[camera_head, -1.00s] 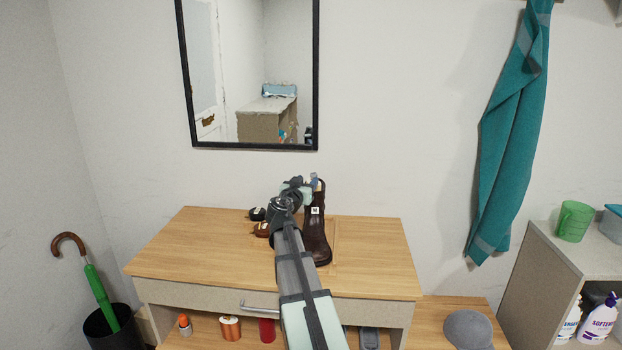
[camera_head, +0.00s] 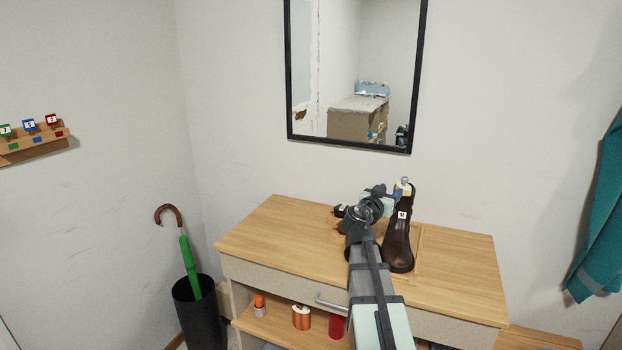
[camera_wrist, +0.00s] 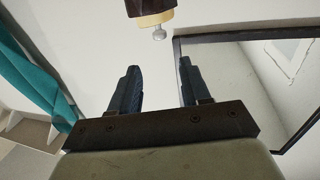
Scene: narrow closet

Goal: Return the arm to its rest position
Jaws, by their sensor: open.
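My gripper (camera_head: 390,190) is over the dresser top, just left of the upper part of a dark brown boot (camera_head: 398,245). In the wrist view my gripper (camera_wrist: 158,85) is open, with nothing between its two dark fingers. The boot stands upright on the dresser and bears a small white tag. A pale insert with a round metal knob (camera_head: 405,181) sits in its top. In the wrist view the knob (camera_wrist: 159,34) shows beyond the fingertips, apart from them. My arm reaches over the dresser's front edge and hides part of its top.
Dark and brown small items (camera_head: 340,211) lie left of my wrist. The wooden dresser (camera_head: 270,230) has clear room on its left. A black-framed mirror (camera_head: 287,80) hangs behind. An umbrella stand (camera_head: 195,310) is at left, a teal towel (camera_head: 600,220) at right.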

